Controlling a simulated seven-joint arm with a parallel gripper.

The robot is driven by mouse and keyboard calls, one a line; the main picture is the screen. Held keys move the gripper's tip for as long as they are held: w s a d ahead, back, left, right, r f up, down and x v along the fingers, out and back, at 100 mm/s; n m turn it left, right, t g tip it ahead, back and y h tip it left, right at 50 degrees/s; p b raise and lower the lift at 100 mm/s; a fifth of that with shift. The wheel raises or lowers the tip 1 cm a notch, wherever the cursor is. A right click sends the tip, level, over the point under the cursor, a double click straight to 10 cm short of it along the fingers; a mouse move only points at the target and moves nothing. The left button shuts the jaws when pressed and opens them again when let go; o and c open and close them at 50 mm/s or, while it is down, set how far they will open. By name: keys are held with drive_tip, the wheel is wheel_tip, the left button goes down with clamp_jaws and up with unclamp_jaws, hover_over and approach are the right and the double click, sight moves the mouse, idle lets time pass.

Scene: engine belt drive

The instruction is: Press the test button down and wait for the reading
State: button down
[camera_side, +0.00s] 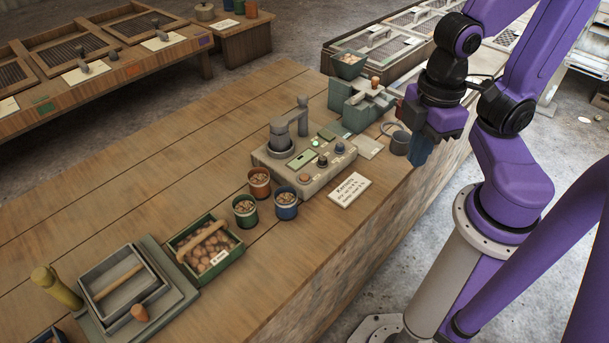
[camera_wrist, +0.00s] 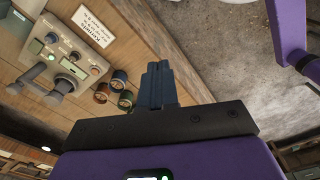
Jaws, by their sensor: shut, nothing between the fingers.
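A grey tester (camera_side: 300,168) sits on the wooden bench. It also shows at upper left in the wrist view (camera_wrist: 62,62). Its panel has a greenish display (camera_side: 300,159), an orange round button (camera_side: 304,178), dark knobs (camera_side: 339,148) and a green button (camera_side: 315,142). I cannot tell which control is the test button, and no reading is legible. A cylindrical cup with an arm (camera_side: 281,140) stands at its back. My gripper (camera_side: 417,158) is shut and empty, off the bench's right edge and apart from the tester. Its blue fingers show in the wrist view (camera_wrist: 158,70).
A printed card (camera_side: 350,189) lies in front of the tester. Several small pots (camera_side: 286,205) and a green crate (camera_side: 205,250) stand to its left.

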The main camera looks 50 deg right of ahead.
drive_tip(key=shift+w, duration=0.1)
drive_tip(key=n+t+y, duration=0.5)
drive_tip(key=t+y, duration=0.1)
drive_tip(key=t, duration=0.1)
hover_over(308, 177)
wheel_tip(308, 177, down, 13)
drive_tip(key=shift+w+d+r, duration=0.1)
drive_tip(key=shift+f, duration=4.4)
drive_tip(key=shift+f, duration=0.15)
drive_tip(key=shift+f, duration=0.25)
